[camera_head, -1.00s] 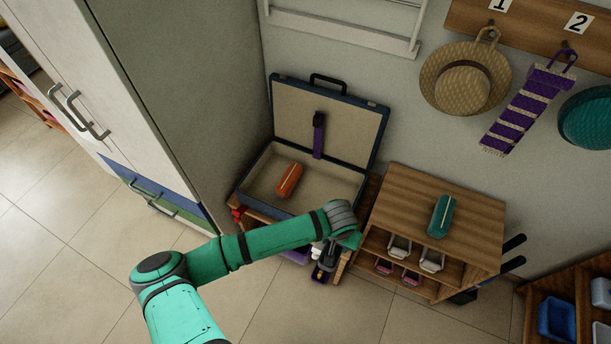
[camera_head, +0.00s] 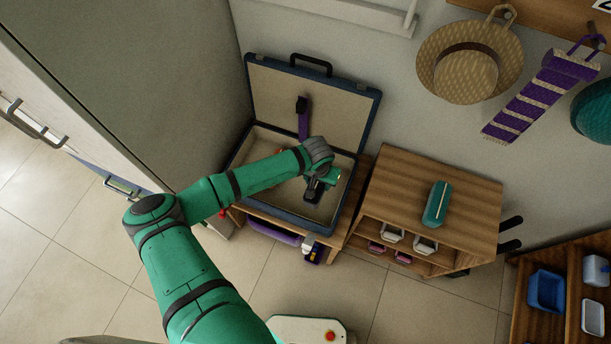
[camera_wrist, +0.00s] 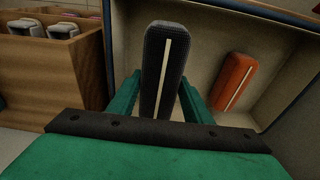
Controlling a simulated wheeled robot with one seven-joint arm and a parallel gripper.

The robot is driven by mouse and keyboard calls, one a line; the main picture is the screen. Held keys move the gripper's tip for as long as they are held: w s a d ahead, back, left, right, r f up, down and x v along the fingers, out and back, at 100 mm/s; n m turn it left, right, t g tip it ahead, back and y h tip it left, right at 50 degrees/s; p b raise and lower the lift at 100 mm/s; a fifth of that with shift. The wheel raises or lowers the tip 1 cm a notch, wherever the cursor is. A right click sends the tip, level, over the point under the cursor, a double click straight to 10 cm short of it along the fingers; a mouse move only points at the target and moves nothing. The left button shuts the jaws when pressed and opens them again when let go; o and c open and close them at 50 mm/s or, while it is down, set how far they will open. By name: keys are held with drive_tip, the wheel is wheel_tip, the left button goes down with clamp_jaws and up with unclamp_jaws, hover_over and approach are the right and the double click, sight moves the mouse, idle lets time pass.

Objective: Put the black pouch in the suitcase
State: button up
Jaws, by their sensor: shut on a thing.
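The black pouch (camera_wrist: 164,65), with a pale stripe along it, is between the two green fingers of my gripper (camera_wrist: 158,92) in the wrist view. My gripper is shut on it. In the head view, my gripper (camera_head: 318,186) and the dark pouch (camera_head: 313,193) are over the open suitcase (camera_head: 365,190), towards its right side. The suitcase is blue with a beige lining and its lid stands upright. I cannot tell whether the pouch touches the suitcase floor. An orange pouch (camera_wrist: 236,82) lies inside the suitcase; in the head view my arm hides most of it.
A teal pouch (camera_head: 437,203) lies on the wooden cabinet (camera_head: 390,180) to the right. A tall grey cabinet (camera_head: 150,90) stands close on the left. A purple strap (camera_head: 303,122) hangs inside the lid. A hat (camera_head: 468,65) and scarf (camera_head: 540,95) hang on the wall.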

drive_tip(key=w+a+f, duration=0.1)
drive_tip(key=w+f, duration=0.1)
drive_tip(key=f, duration=0.1)
drive_tip(key=w+a+f, duration=0.1)
drive_tip(key=w+f, duration=0.1)
drive_tip(key=f, duration=0.1)
drive_tip(key=w+a+f, duration=0.1)
drive_tip(key=w+f, duration=0.1)
drive_tip(key=f, duration=0.1)
drive_tip(key=shift+w+a+f, duration=0.25)
drive_tip(key=shift+a+f, duration=0.05)
drive_tip(key=shift+a, duration=0.1)
drive_tip(key=shift+d+f, duration=0.1)
drive_tip(key=shift+f, duration=0.15)
drive_tip(key=shift+s, duration=0.1)
drive_tip(key=shift+f, duration=0.3)
drive_tip(key=o, duration=1.3)
drive_tip(key=shift+c, duration=0.2)
drive_tip(key=shift+r, duration=0.1)
wheel_tip(320, 180, up, 12)
drive_tip(key=s, duration=0.1)
drive_tip(key=shift+s+a+r, duration=0.15)
drive_tip(key=shift+s+a, duration=0.2)
